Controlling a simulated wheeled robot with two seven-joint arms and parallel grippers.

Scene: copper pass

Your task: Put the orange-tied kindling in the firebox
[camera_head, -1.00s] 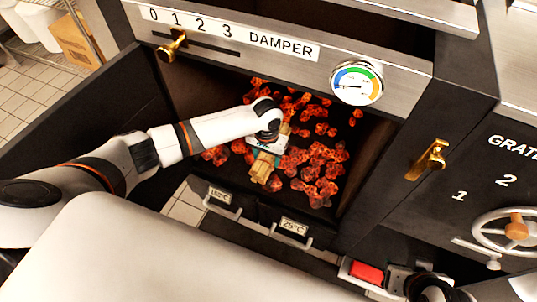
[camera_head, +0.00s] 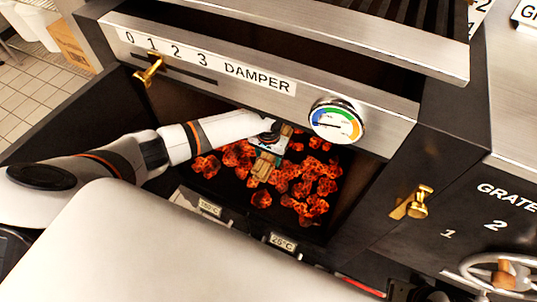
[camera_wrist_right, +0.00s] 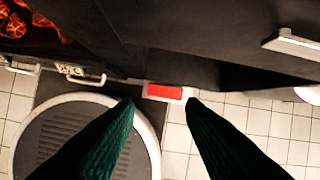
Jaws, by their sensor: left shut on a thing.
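The firebox (camera_head: 362,172) is an open dark chamber with glowing orange embers inside. My left gripper (camera_head: 267,152) reaches in from the left and is shut on a bundle of pale wooden kindling (camera_head: 262,170), inside the firebox opening and over the embers. Stick ends show on both sides of the gripper. The fingers cover the bundle's middle, so I cannot make out the tie colour. I cannot tell whether the bundle touches the embers. My right gripper (camera_wrist_right: 160,102) is open and empty, its dark green fingers wide apart outside the firebox.
Embers (camera_head: 317,180) cover much of the firebox floor. A damper panel with a brass knob (camera_head: 149,68) and a round gauge (camera_head: 337,120) overhangs the opening. A brass latch (camera_head: 414,202) is at the right. A red block (camera_wrist_right: 165,91) lies beyond my right fingers.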

